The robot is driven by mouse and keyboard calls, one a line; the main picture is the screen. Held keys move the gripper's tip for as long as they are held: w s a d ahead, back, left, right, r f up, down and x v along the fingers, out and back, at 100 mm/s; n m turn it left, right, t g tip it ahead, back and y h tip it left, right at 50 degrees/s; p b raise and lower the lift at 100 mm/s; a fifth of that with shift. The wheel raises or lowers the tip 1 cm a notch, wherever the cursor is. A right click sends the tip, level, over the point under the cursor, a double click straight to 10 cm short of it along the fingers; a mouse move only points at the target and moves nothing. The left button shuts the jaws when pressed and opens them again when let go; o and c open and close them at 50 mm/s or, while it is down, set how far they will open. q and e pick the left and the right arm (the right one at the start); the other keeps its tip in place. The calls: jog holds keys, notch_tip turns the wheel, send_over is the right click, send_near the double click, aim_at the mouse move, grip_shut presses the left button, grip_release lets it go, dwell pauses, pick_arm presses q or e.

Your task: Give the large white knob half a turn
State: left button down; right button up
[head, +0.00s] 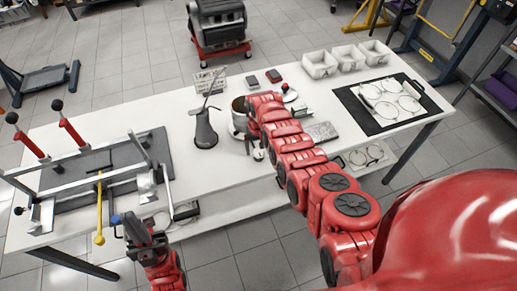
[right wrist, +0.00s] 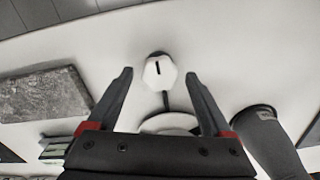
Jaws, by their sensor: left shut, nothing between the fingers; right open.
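The large white knob (right wrist: 160,72) is many-sided, with a short black mark that runs up and down in the right wrist view. It shows there between the two fingertips of my right gripper (right wrist: 159,76), with clear gaps on both sides. I cannot tell if the fingertips reach down to its height. In the head view the knob (head: 258,154) is a small white shape near the table's front edge, just below my right gripper (head: 248,142). My right gripper is open and empty. My left gripper (head: 128,232) is shut and empty, by the front of the metal fixture.
A metal fixture (head: 90,180) with red handles and a yellow lever fills the table's left. A dark oil can (head: 205,130) stands left of my right gripper. A grey slab (head: 321,131) lies to the right. White bins (head: 319,64) stand at the back right.

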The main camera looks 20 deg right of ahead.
jog(key=shift+c, duration=0.3)
grip_shut()
jog(key=shift+n, duration=0.4)
